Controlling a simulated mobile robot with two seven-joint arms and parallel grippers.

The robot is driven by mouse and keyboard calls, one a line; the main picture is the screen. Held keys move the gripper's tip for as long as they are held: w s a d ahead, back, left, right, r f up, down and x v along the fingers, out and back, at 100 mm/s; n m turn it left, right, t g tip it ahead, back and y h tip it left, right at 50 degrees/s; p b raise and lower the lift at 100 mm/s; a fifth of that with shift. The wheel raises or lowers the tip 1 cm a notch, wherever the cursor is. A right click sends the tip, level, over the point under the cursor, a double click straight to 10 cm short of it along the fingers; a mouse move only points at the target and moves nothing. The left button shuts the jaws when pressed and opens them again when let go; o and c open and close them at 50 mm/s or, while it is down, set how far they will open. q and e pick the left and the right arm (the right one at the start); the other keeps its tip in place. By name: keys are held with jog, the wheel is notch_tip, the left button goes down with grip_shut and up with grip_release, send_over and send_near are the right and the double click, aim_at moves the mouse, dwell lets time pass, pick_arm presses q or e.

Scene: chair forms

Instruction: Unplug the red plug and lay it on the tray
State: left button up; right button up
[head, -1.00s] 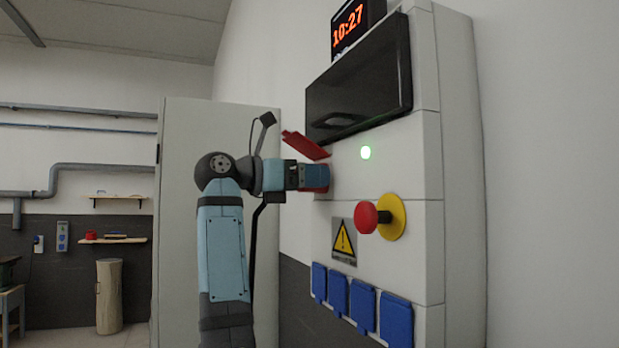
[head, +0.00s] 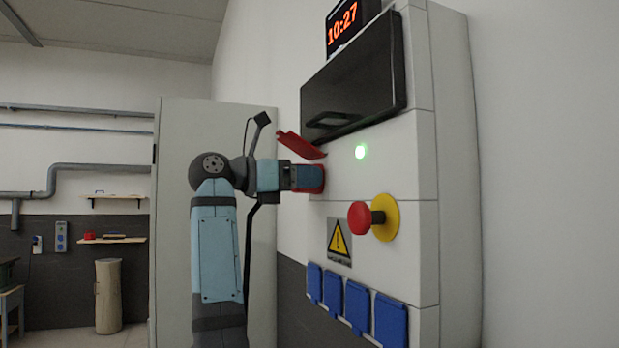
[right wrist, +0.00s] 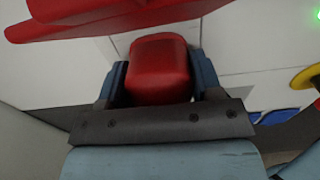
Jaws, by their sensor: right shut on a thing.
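The red plug (right wrist: 158,68) sits between the two fingers of my right gripper (right wrist: 157,85) in the right wrist view. The gripper is shut on it, close to the white panel front. In the head view my right gripper (head: 305,178) reaches the panel's left part, and a red edge shows at its fingertips. A red flap (head: 300,145) stands raised above it; the flap also spans the top of the right wrist view (right wrist: 110,15). Whether the plug is still seated in its socket is hidden. The tray and my left gripper are not in view.
The white panel (head: 385,165) carries a red knob (head: 359,218) on a yellow disc, a green light (head: 361,152), a warning sign (head: 339,240) and several blue socket covers (head: 357,306). A dark screen (head: 355,80) juts out above. A grey cabinet (head: 180,130) stands behind my arm.

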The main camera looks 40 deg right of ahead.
jog(key=shift+a+f, duration=0.1)
jog(key=shift+a, duration=0.1)
jog(key=shift+w+a, duration=0.1)
jog(key=shift+a, duration=0.55)
jog(key=shift+p+v, duration=0.3)
jog(key=shift+v, duration=0.75)
jog(key=shift+w+a, duration=0.1)
jog(key=shift+v, duration=0.8)
